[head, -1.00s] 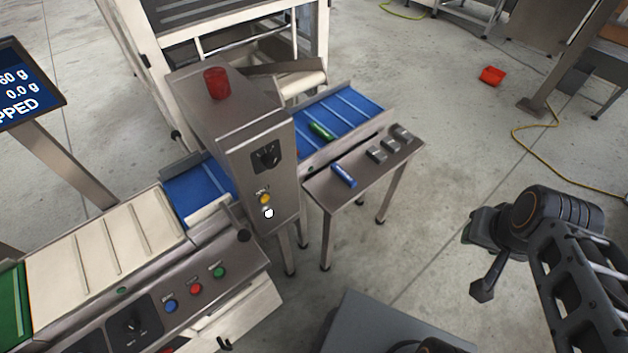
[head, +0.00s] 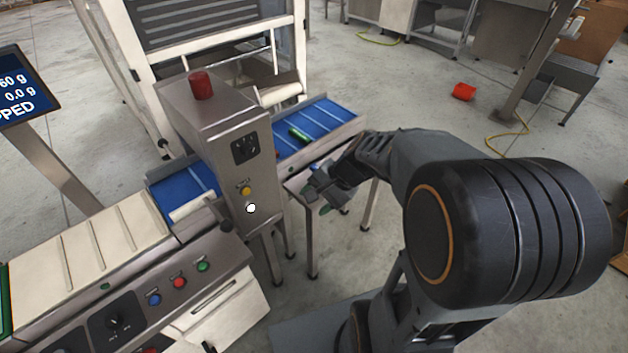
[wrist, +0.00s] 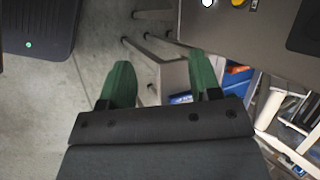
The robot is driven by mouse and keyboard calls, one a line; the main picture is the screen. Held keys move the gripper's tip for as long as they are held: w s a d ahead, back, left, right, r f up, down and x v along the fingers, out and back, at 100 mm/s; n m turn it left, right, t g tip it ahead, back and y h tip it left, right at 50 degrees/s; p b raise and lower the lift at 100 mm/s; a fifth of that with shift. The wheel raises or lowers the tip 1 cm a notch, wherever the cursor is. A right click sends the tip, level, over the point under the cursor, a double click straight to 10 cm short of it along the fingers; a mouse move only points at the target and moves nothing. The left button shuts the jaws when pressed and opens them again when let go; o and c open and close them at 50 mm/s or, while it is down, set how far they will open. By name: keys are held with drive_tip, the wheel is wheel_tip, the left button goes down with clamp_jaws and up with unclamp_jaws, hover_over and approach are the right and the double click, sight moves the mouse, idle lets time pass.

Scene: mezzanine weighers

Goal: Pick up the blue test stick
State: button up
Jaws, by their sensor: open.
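The blue test stick (head: 315,165) lies on the small steel side shelf (head: 296,184) beside the blue belt. In the head view my gripper and forearm hide most of it, and only a bit of blue shows. My gripper (head: 318,199) is open and empty, at the near edge of the shelf. In the wrist view its two green fingers (wrist: 161,80) stand wide apart with the pale shelf (wrist: 174,76) beyond them. A small blue patch (wrist: 180,98) beside the right finger looks like the stick, partly hidden by the gripper body.
A green stick (head: 299,135) lies on the blue belt (head: 335,116) behind the shelf. The steel detector housing (head: 215,135), with a red lamp (head: 201,85), stands left of my gripper. A red object (head: 463,91) lies on the floor. Open floor lies to the right.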

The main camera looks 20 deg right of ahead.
drive_tip(key=w+d+f+m+t+b, duration=0.2)
drive_tip(key=w+d+f+m+t, duration=0.35)
drive_tip(key=d+f+m, duration=0.35)
drive_tip(key=w+d+f+m+t+b, duration=0.2)
drive_tip(key=w+d+f+m+t, duration=0.2)
drive_tip(key=w+d+f+m, duration=0.55)
drive_tip(key=shift+w+a+f+m+t+h, duration=0.15)
drive_tip(key=shift+w+a+f+m, duration=0.55)
drive_tip(key=shift+w, duration=0.8)
drive_tip(key=shift+w+a+f+m+h, duration=0.1)
drive_tip(key=shift+w+a+f+m, duration=0.2)
drive_tip(key=shift+w+a, duration=1)
drive_tip(key=shift+w+a+f+m+t+h, duration=0.15)
drive_tip(key=shift+w+a+f+m, duration=0.35)
drive_tip(key=shift+w, duration=1.2)
drive_tip(key=shift+a+f, duration=0.1)
drive_tip(key=shift+c, duration=0.3)
drive_tip(key=c, duration=0.9)
drive_tip(key=shift+c, duration=0.3)
